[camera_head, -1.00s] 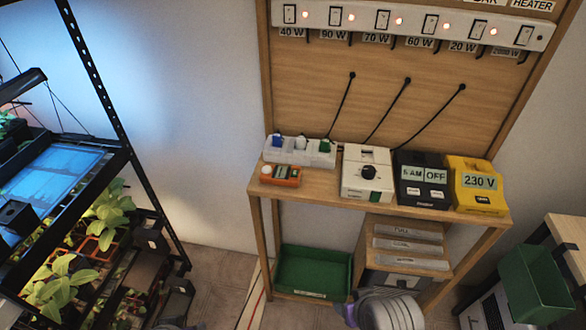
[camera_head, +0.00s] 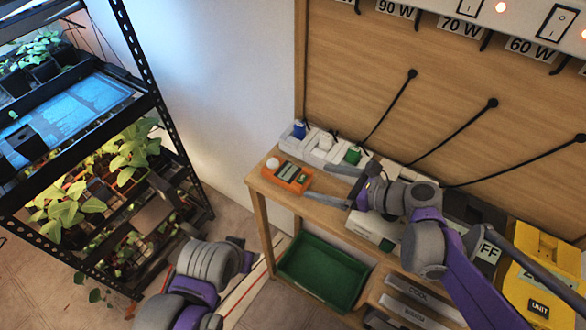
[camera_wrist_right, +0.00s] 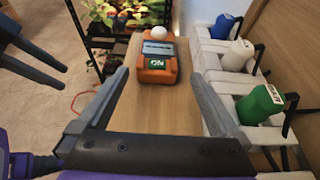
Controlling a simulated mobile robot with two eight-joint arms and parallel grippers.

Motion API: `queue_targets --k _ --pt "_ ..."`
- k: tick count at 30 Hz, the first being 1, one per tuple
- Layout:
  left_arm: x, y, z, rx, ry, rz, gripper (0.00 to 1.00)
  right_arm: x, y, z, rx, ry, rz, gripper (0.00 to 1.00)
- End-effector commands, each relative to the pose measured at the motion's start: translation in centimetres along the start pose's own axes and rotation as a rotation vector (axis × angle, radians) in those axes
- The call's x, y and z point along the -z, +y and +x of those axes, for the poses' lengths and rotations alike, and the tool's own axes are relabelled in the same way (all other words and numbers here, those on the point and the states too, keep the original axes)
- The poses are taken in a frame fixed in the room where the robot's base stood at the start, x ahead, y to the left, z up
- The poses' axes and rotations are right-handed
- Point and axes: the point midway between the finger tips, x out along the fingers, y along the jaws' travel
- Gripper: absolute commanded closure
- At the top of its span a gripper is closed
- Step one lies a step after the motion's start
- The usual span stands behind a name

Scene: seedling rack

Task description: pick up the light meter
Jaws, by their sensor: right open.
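The light meter (camera_head: 288,177) is an orange box with a white dome and a grey display, lying on the left end of the wooden bench top. It shows ahead in the right wrist view (camera_wrist_right: 157,68), dome at its far end. My right gripper (camera_head: 308,180) is open and empty, its two fingers pointing at the meter from the right. In the wrist view the fingertips stand on either side of the meter's near end, apart from it. My left gripper shows at the left edge of the wrist view (camera_wrist_right: 62,82), two dark fingers apart, holding nothing visible.
A white socket strip (camera_head: 325,146) with blue, white and green plugs runs along the bench's back, close to the right finger. A green tray (camera_head: 322,273) sits below. A yellow box (camera_head: 545,275) stands at right, a plant rack (camera_head: 140,60) at left.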

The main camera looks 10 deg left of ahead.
Motion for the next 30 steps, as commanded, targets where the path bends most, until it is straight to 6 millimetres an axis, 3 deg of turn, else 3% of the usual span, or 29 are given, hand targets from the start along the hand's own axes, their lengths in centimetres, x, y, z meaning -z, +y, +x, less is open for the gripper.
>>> queue_targets --k 3,11,21,30 --pt "0.0 0.0 0.0 0.0 0.0 0.0 0.5 0.0 0.2 2.2 -0.005 0.0 -0.003 0.0" --pt "0.0 0.0 0.0 0.0 0.0 0.0 0.5 0.0 0.1 4.5 -0.001 0.002 -0.004 0.0" --pt "0.0 0.0 0.0 0.0 0.0 0.0 0.5 0.0 0.1 9.1 -0.002 0.002 -0.004 0.0" --pt "0.0 0.0 0.0 0.0 0.0 0.0 0.5 0.0 0.1 9.6 0.0 0.003 -0.004 0.0"
